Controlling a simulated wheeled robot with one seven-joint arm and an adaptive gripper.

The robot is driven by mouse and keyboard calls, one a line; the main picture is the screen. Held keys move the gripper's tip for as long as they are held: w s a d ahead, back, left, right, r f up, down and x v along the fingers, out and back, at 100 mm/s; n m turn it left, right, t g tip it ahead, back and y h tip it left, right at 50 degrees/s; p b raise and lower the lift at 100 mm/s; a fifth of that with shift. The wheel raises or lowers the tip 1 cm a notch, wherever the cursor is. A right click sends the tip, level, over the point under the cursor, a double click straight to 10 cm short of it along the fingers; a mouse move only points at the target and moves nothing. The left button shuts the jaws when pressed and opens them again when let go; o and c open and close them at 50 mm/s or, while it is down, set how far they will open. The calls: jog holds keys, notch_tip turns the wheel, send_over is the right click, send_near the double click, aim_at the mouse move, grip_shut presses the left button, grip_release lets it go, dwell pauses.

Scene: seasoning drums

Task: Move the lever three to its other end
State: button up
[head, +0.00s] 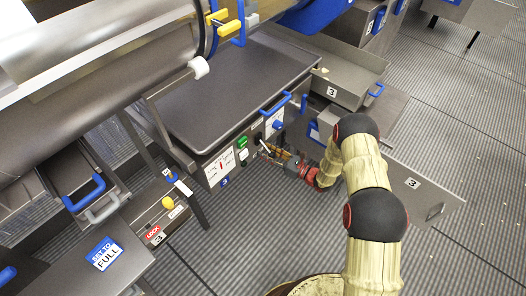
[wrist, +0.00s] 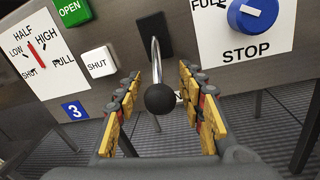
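The lever is a thin metal rod with a round black knob (wrist: 160,99), seen in the wrist view. Its rod comes out of a black plate (wrist: 152,36) on the grey control panel and hangs down toward the camera. My gripper (wrist: 161,84) is open, its yellow-padded fingers on either side of the knob with visible gaps. In the head view my gripper (head: 276,153) is at the panel front, and the lever is too small there to make out clearly. A blue label with a 3 (wrist: 75,110) is on the panel left of the lever.
A green OPEN button (wrist: 72,12), a white SHUT button (wrist: 99,61) and a dial card (wrist: 38,50) are left of the lever. A blue knob (wrist: 253,17) marked STOP is right. A blue handle (head: 276,107) sticks out above the panel. Striped floor lies below.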

jog(key=shift+x, duration=0.95)
jog(key=shift+c, duration=1.3)
jog(key=c, duration=0.7)
grip_shut()
